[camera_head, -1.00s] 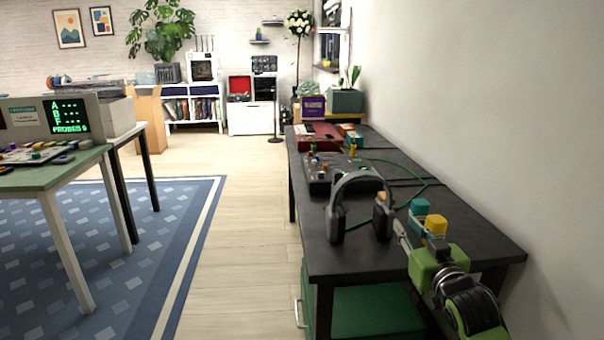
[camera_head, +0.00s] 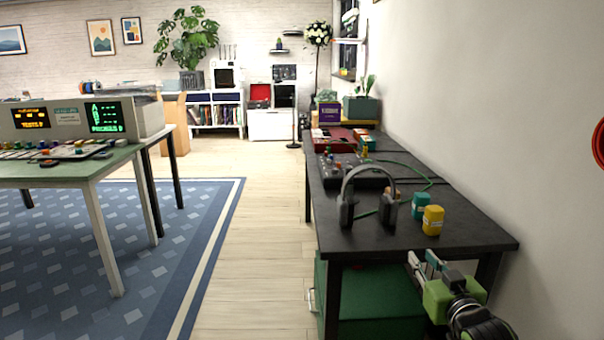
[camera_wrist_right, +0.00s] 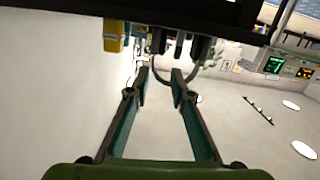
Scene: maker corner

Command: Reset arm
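My right gripper (camera_head: 421,262) is low at the near edge of the dark table (camera_head: 465,235) in the head view, in front of the yellow container (camera_head: 433,220) and apart from it. In the right wrist view its two fingers (camera_wrist_right: 160,76) are apart with nothing between them. The wrist view looks upside down, with the table edge along its top. My left gripper is in neither view.
Headphones (camera_head: 367,200), a teal container (camera_head: 420,204) and a control box with a green cable stand on the table. A white wall closes the right. A green-topped table (camera_head: 60,178) stands left, beyond open floor (camera_head: 260,240).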

